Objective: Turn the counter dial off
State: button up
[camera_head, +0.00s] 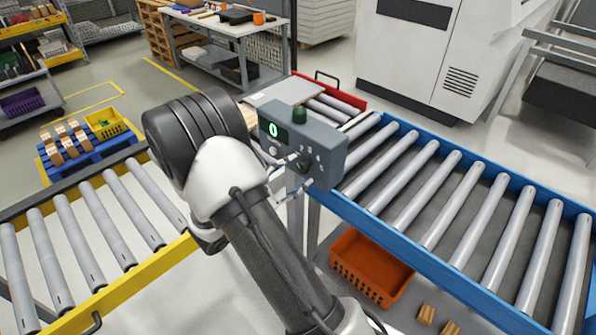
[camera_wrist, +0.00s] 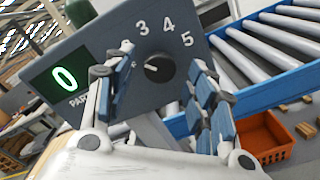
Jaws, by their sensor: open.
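The counter box (camera_head: 330,150) is a grey panel on a post beside the blue conveyor, with a green button on top. Its lit display (camera_wrist: 66,79) reads 0 in green. The black counter dial (camera_wrist: 154,67) shows in the wrist view between my fingers, with 3, 4 and 5 printed above and right of it. A small pale mark is on the dial's left side. My gripper (camera_wrist: 166,98) is open in front of the panel, one finger on each side of the dial. I cannot tell whether a finger touches it. The left finger hides some markings.
A blue-railed roller conveyor (camera_head: 450,170) runs to the right, and a yellow-railed one (camera_head: 95,235) is at the left. An orange crate (camera_head: 372,268) stands on the floor below the panel. A workbench (camera_head: 235,25) and a white machine (camera_head: 430,50) are behind.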

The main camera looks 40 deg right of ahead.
jog(key=shift+w+d, duration=0.1)
jog(key=shift+d, duration=0.9)
jog(key=c, duration=1.1)
